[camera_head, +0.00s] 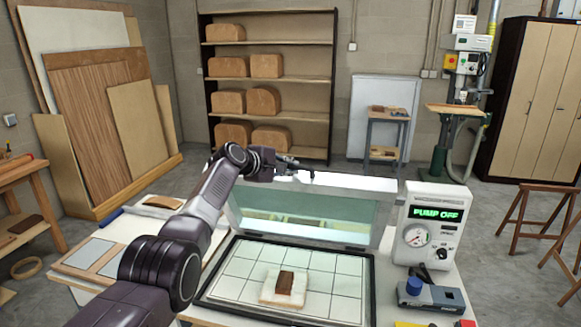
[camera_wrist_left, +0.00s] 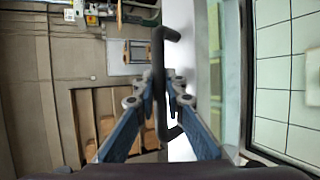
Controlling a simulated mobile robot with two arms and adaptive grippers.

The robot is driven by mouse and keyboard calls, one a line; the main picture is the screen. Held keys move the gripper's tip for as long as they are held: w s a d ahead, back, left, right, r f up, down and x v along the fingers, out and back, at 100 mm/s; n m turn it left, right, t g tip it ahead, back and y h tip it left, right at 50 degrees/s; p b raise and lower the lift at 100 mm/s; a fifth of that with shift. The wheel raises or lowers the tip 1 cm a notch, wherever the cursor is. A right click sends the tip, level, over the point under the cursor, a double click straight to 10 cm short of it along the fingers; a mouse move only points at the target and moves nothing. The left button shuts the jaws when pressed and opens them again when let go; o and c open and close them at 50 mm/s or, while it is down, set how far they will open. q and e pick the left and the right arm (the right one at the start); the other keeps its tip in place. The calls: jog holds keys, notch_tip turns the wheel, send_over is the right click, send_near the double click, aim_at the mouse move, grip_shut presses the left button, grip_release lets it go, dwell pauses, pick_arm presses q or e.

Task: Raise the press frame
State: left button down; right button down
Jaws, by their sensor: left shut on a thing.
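The press frame (camera_head: 350,183) is a white frame with a greenish see-through sheet. It stands tilted up at the back edge of the gridded press bed (camera_head: 225,268). My left gripper (camera_head: 298,168) is at the top edge of the frame. In the left wrist view my left gripper (camera_wrist_left: 161,82) is shut on the dark bar handle (camera_wrist_left: 160,50), its blue fingers on both sides of it. A white block with a brown piece on top (camera_head: 285,287) lies on the bed. My right gripper is not in view.
A control box (camera_head: 432,232) reading "PUMP OFF" stands right of the bed, with a blue-knobbed device (camera_head: 430,297) in front. Panels (camera_head: 90,257) lie on the table at the left. Shelves of wooden forms (camera_head: 268,65) stand behind.

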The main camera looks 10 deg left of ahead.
pick_arm(q)
jog(key=shift+w+r, duration=0.15)
jog(key=shift+w, duration=0.25)
jog(key=c, duration=2)
grip_release()
jog(key=shift+o, duration=0.2)
jog(key=shift+s+a, duration=0.1)
